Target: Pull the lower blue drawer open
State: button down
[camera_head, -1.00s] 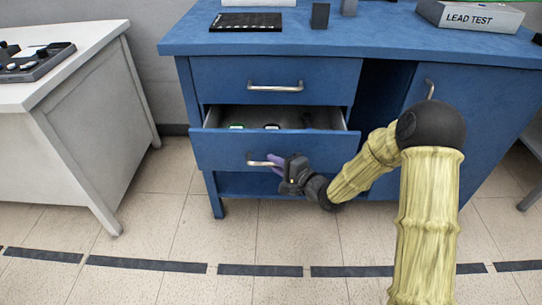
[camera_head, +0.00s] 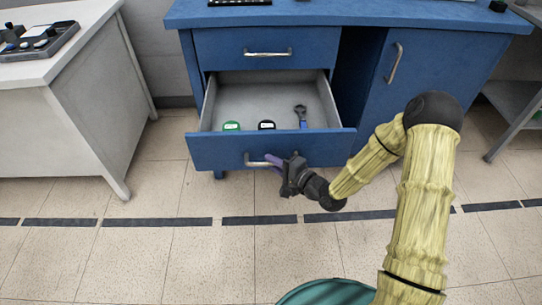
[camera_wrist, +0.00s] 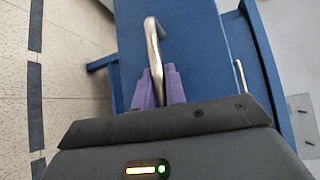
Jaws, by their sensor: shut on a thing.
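The lower blue drawer (camera_head: 215,152) stands well out of the blue cabinet in the head view, its grey inside showing. It also shows in the wrist view (camera_wrist: 205,50). Its silver bar handle (camera_wrist: 153,45) is between the purple fingers of my gripper (camera_wrist: 158,88), which is shut on it. In the head view my gripper (camera_head: 284,164) is at the right end of the handle (camera_head: 252,162), in front of the drawer. Inside the drawer lie a green-rimmed round item (camera_head: 231,126), a dark one with a white top (camera_head: 266,125) and a dark blue-handled tool (camera_head: 301,115).
The upper drawer (camera_head: 225,48) is shut. The cabinet door (camera_head: 425,60) at right has a vertical handle. A grey-white table (camera_head: 95,95) stands at left. A teal rounded thing (camera_head: 325,292) is at the bottom edge. The tiled floor in front is clear.

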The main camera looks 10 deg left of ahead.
jog(key=shift+s+d, duration=0.1)
jog(key=shift+s, duration=0.15)
jog(key=c, duration=1.5)
grip_release()
jog(key=shift+o, duration=0.2)
jog(key=shift+d, duration=0.1)
jog(key=p+v, duration=0.3)
jog(key=v, duration=1.4)
jog(key=shift+s+p, duration=0.15)
jog(key=shift+p, duration=0.15)
jog(key=shift+d, duration=0.1)
